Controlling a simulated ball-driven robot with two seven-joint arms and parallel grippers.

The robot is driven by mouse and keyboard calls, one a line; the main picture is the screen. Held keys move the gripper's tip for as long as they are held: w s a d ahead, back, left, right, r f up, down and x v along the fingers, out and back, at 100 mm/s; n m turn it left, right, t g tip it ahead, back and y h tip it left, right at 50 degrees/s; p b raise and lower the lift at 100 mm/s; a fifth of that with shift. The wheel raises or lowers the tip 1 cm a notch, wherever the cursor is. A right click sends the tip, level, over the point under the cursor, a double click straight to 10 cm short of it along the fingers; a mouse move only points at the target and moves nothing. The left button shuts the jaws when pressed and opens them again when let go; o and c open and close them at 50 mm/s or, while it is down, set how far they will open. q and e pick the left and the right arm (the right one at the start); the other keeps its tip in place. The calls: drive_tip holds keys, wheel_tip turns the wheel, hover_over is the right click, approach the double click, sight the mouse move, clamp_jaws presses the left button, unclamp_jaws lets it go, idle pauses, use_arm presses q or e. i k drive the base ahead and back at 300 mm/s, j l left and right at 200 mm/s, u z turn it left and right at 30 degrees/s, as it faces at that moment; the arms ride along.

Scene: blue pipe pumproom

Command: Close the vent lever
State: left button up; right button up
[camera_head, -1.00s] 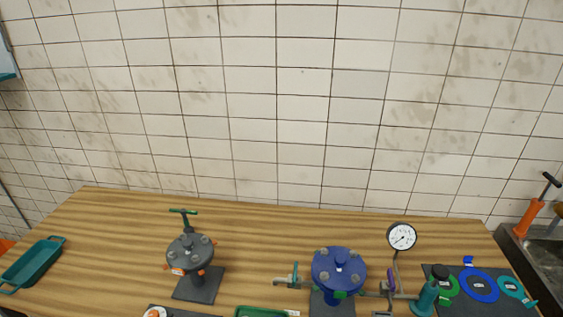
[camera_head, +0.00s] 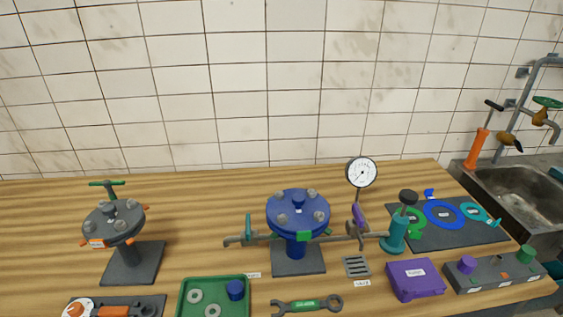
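A blue flanged vessel (camera_head: 297,212) with bolts on its lid stands on a dark base plate on the wooden bench. Its left pipe carries an upright teal lever (camera_head: 248,229). Its right pipe, below the round pressure gauge (camera_head: 361,172), carries a purple lever (camera_head: 358,216) that stands steeply tilted. I cannot read a label that tells which one is the vent lever. A teal hand pump (camera_head: 394,234) with a dark knob stands at the right end of the pipe. Neither of my grippers is in view.
A grey flanged vessel (camera_head: 114,222) with a green T-handle stands at left. In front are a green tray (camera_head: 183,305), a wrench (camera_head: 306,304), a grate (camera_head: 356,266), a purple box (camera_head: 416,279) and a grey block (camera_head: 491,277). A dark mat (camera_head: 463,237) holds coloured rings. A sink (camera_head: 522,195) is at right.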

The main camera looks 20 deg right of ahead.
sight(358, 219)
drive_tip(key=z, duration=1.25)
